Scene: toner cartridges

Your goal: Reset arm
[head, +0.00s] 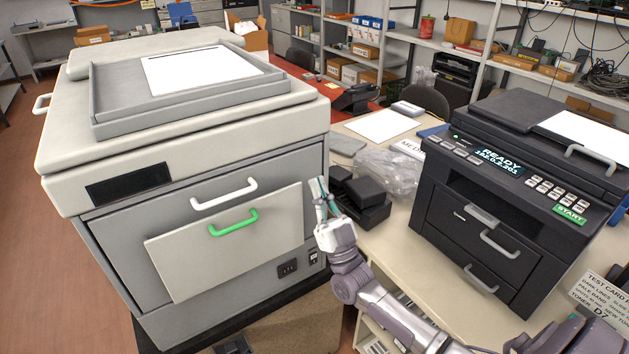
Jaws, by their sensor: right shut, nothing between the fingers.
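My right gripper (322,190) is near the middle of the head view, at the end of my arm that comes in from the lower right. Its fingers point up and are shut with nothing between them. It is close to the right front corner of the large grey copier (190,150), beside a panel with a green handle (233,223). I cannot tell whether it touches the copier. My left gripper is not in view.
A black printer (480,215) reading READY stands on the table (390,240) at right. Black boxes (362,195) and a clear plastic bag (392,172) lie behind my right gripper. The copier's grey panel stands out at an angle. Shelves (430,40) line the back.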

